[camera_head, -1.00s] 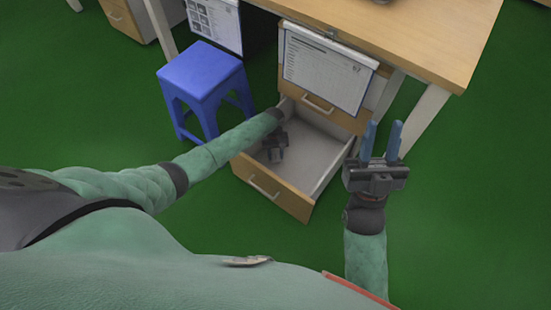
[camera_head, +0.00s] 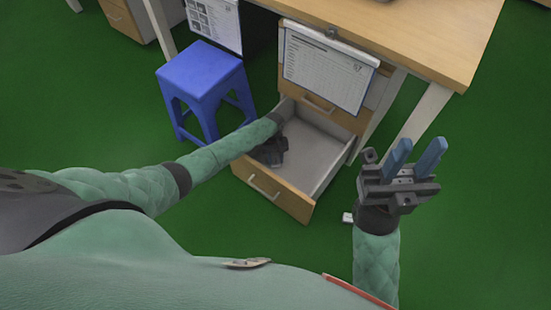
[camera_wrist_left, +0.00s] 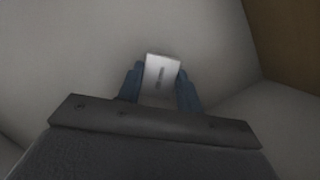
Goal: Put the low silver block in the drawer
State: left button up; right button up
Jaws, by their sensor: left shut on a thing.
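The low silver block (camera_wrist_left: 160,76) shows in the left wrist view between the two blue fingers of my left gripper (camera_wrist_left: 160,85), which is shut on it. In the head view my left gripper (camera_head: 270,152) is down inside the open drawer (camera_head: 290,201), toward its left side. The block is hidden there by my gripper and arm. The wrist view shows the pale drawer floor behind the block; I cannot tell whether the block touches it. My right gripper (camera_head: 419,152) is open and empty, to the right of the drawer, with its blue fingers apart.
A wooden desk (camera_head: 440,30) stands above and behind the drawer. A sheet on a clipboard (camera_head: 325,68) hangs on the cabinet's upper front. A blue stool (camera_head: 200,72) stands left of the drawer. The drawer's right part is empty.

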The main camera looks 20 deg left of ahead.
pick_arm(q)
jog(key=shift+f, duration=0.1)
jog(key=o, duration=1)
jog(key=shift+o, duration=0.2)
